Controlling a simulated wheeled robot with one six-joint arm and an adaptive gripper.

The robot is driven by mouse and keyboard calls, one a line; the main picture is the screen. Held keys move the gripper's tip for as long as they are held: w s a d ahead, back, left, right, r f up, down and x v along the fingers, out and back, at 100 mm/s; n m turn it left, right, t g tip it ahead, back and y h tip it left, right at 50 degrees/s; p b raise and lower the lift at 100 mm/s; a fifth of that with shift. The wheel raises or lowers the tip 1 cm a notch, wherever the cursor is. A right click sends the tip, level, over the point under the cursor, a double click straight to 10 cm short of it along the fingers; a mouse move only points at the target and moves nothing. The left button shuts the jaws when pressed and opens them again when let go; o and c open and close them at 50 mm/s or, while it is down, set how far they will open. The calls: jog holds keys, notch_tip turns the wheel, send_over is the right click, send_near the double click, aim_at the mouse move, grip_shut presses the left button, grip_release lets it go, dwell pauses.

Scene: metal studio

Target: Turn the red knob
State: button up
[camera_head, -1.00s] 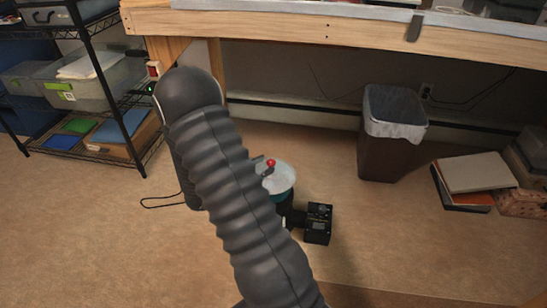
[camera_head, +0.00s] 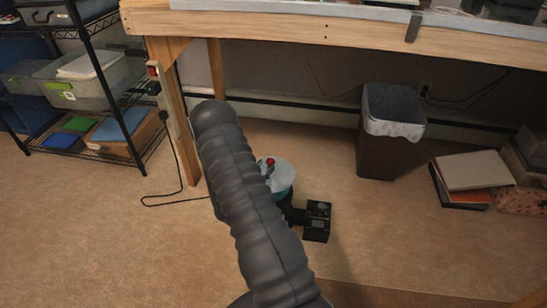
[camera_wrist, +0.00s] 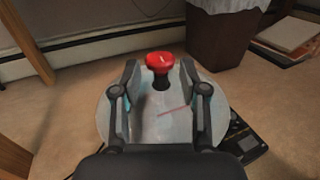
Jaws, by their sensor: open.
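The red knob (camera_wrist: 160,61) stands upright on a short dark stem on a round pale disc (camera_wrist: 120,128) in the wrist view. In the head view the red knob (camera_head: 270,161) shows small, just right of my arm, on the pale disc with a teal side. My gripper (camera_wrist: 159,70) is open, with one dark finger to the left of the knob and one to the right, and gaps between them and the knob. I cannot tell whether the fingertips are level with it. In the head view my arm hides the gripper and part of the disc.
A black boxy device (camera_head: 318,220) sits right of the disc on the floor. A lined dark bin (camera_head: 385,150) and stacked books (camera_head: 473,172) are farther right. A wooden bench (camera_head: 300,32) spans the back. A wire shelf (camera_head: 105,120) stands left. A black cable (camera_head: 165,200) lies on the floor.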

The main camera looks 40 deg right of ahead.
jog(key=x, duration=0.6)
jog(key=shift+w+d, duration=0.2)
jog(key=shift+d, duration=0.15)
jog(key=shift+c, duration=0.2)
